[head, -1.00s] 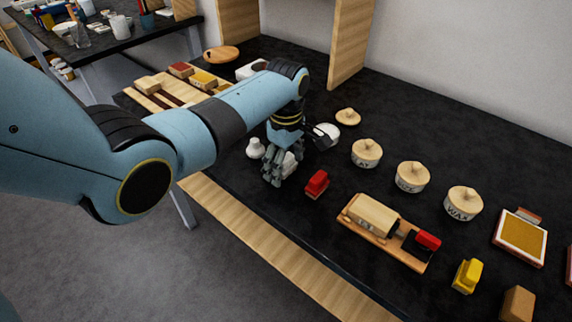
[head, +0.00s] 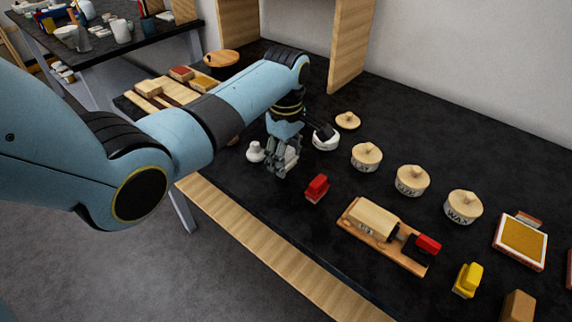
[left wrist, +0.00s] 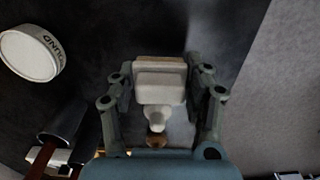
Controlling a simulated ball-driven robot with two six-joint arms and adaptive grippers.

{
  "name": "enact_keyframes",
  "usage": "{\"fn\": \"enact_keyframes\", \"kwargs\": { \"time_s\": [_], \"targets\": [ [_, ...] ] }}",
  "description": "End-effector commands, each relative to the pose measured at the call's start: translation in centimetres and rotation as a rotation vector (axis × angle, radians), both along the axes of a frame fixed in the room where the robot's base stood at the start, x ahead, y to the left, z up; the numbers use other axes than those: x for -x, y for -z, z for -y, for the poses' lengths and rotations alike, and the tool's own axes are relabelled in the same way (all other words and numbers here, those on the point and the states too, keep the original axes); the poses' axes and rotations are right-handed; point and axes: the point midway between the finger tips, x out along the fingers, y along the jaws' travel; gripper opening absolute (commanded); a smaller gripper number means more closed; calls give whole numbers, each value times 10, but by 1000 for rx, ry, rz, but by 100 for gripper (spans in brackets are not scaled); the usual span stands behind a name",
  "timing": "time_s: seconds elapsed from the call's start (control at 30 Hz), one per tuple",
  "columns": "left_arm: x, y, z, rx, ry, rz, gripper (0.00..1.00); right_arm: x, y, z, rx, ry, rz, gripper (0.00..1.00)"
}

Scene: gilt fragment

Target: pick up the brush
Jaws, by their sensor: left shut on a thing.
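My left gripper (head: 283,168) hangs over the dark worktop, left of the red block. It is shut on a pale, block-shaped thing that I take to be the brush. In the left wrist view the brush (left wrist: 160,82) sits between the two fingers (left wrist: 160,100). It has a wide whitish block with a tan far edge and a narrower knobbed neck towards the palm. In the head view the fingers mostly hide it. I cannot tell how far it is off the worktop. My right gripper is not in view.
An open white pot (head: 326,141) stands close behind. A red block (head: 317,187) stands to the right, then a wooden tray (head: 352,231). Several lidded pots stand behind. The worktop's front edge is near.

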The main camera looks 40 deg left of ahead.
Motion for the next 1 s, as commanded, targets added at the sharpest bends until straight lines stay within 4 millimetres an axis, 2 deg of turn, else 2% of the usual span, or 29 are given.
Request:
{"fn": "enact_keyframes", "kwargs": {
  "time_s": [0.03,0.3,0.53,0.7,0.97,1.0],
  "targets": [
    [-1,-11,0,-1,0,5,18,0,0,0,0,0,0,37],
    [30,-46,57,5,2,3,18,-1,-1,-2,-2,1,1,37],
    [50,-70,92,4,1,2,18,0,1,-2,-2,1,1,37],
    [56,-78,101,2,0,1,18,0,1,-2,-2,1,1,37],
    [57,-79,102,0,0,0,18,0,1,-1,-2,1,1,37],
    [57,-79,102,0,0,0,48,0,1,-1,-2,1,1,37]
  ]
}}
